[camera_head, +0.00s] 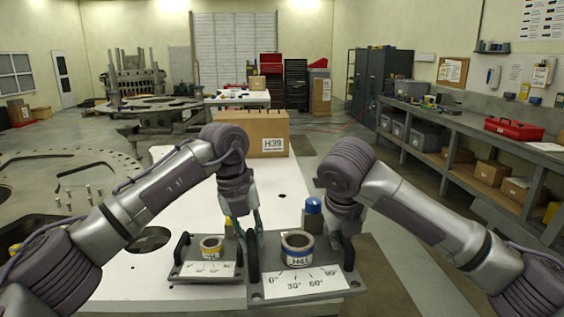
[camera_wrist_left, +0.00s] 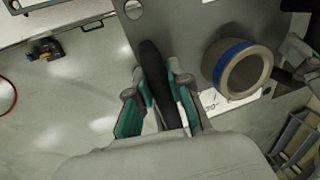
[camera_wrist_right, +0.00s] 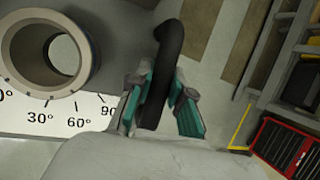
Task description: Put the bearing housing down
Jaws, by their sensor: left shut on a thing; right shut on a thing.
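The bearing housing is a grey plate (camera_head: 335,268) with a round ring (camera_head: 297,247) with a blue band, an angle scale in front and a black handle at each side. The ring also shows in the left wrist view (camera_wrist_left: 243,70) and the right wrist view (camera_wrist_right: 45,50). My left gripper (camera_head: 258,232) is shut on the left handle (camera_wrist_left: 152,68). My right gripper (camera_head: 345,236) is shut on the right handle (camera_wrist_right: 168,70). The plate looks level near the front of the white table (camera_head: 185,215). I cannot tell whether its underside touches anything.
A cardboard box (camera_head: 248,128) marked H39 stands at the table's far end. A workbench (camera_head: 470,130) lines the right wall.

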